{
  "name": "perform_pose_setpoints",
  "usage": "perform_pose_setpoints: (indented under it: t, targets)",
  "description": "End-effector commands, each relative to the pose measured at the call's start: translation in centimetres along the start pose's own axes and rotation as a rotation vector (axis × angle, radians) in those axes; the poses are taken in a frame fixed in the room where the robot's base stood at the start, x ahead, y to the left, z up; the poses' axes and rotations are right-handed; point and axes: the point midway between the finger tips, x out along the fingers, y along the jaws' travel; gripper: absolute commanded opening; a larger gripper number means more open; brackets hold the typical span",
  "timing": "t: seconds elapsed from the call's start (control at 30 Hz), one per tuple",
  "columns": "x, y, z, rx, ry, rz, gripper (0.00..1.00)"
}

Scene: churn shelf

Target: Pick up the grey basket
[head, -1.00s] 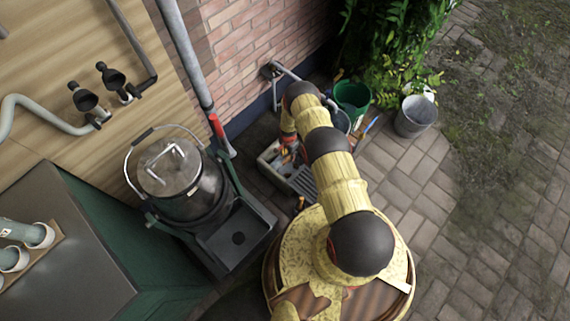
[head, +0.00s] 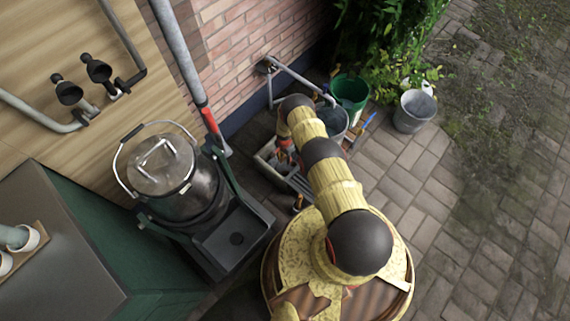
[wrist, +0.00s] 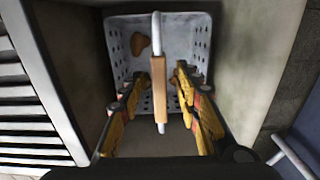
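The grey basket (wrist: 203,38) shows in the wrist view as a pale box with rows of holes in its walls. A brown lump (wrist: 140,44) lies inside it. Its upright-looking bar handle carries a tan grip (wrist: 158,84) across the middle of the view. My gripper (wrist: 158,92) is open, with one yellow finger on each side of the handle and visible gaps to it. In the head view my gripper (head: 284,158) is low over a pale trough by the brick wall. I cannot make out the basket there; my arm covers part of that spot.
The trough (head: 266,169) has a slatted drainer beside the basket, seen in the wrist view (wrist: 22,90). A green bucket (head: 350,92) and a grey bucket (head: 414,112) stand behind. A lidded metal churn (head: 178,184) is at left. Paving at right is clear.

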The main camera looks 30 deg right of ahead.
Motion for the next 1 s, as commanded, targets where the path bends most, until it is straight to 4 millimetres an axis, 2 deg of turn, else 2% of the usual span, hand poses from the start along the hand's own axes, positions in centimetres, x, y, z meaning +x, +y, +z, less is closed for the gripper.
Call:
perform_pose_setpoints:
  t: [0.57, 1.0]
  targets:
    - [0.01, 0.04, 0.03, 0.0, 0.0, 0.001, 0.0]
    - [-0.03, -0.02, -0.01, 0.0, 0.0, 0.0, 0.0]
